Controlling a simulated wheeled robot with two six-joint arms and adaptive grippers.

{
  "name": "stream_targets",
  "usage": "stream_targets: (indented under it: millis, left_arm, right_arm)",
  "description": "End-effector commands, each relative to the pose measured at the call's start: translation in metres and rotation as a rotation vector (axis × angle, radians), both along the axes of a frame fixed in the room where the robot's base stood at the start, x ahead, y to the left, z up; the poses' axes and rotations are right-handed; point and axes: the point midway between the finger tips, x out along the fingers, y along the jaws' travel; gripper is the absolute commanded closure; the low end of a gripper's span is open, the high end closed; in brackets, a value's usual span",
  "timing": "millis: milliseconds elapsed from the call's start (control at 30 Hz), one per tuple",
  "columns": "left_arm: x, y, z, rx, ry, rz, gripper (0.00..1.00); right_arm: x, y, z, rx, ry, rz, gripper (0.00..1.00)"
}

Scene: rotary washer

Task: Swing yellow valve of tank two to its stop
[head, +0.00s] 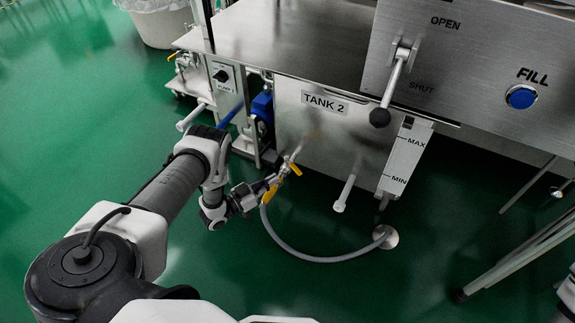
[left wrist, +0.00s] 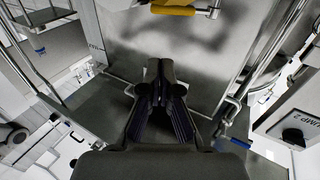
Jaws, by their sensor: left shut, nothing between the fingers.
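The tank two valve sits low on the front of the steel tank labelled TANK 2 (head: 345,125). Its yellow valve parts show as a small upper piece (head: 296,169) and a lower piece (head: 268,195) by my fingertips. My left gripper (head: 262,190) is shut and empty, right beside the lower yellow piece; I cannot tell whether they touch. In the left wrist view the shut fingers (left wrist: 158,75) point at the tank front, and a yellow handle (left wrist: 172,10) shows at the top edge, apart from the fingertips. My right gripper is not in view.
A grey hose (head: 300,256) curves from below the valve to a floor drain (head: 385,237). A white-tipped rod (head: 344,194) and a level gauge (head: 403,155) stand to the right. A blue pump (head: 263,106) is behind my arm. Green floor in front is clear.

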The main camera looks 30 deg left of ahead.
Motion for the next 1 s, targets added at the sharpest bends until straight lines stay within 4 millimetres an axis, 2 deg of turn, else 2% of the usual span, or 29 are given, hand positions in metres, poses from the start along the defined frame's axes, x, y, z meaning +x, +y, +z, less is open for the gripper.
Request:
stream_targets:
  millis: [33, 100, 167, 233, 367, 800, 1000]
  left_arm:
    - [-0.025, 0.019, -0.014, 0.019, 0.022, -0.005, 1.00]
    - [-0.048, 0.035, -0.027, 0.034, 0.042, -0.019, 1.00]
    - [-0.056, 0.040, -0.033, 0.040, 0.049, -0.026, 1.00]
    - [-0.055, 0.039, -0.035, 0.041, 0.049, -0.030, 1.00]
    - [-0.039, 0.032, -0.036, 0.040, 0.046, -0.029, 1.00]
    - [0.048, -0.006, -0.038, 0.040, 0.046, -0.029, 1.00]
    - [0.069, -0.015, -0.036, 0.041, 0.049, -0.028, 1.00]
  right_arm:
    - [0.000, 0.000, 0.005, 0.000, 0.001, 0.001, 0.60]
    - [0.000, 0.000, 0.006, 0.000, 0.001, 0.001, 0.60]
    - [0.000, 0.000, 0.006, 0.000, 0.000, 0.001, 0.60]
    - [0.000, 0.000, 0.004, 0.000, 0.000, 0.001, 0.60]
    - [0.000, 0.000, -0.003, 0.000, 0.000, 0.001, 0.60]
    - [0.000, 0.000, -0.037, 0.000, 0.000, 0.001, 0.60]
    - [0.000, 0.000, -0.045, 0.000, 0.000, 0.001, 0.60]
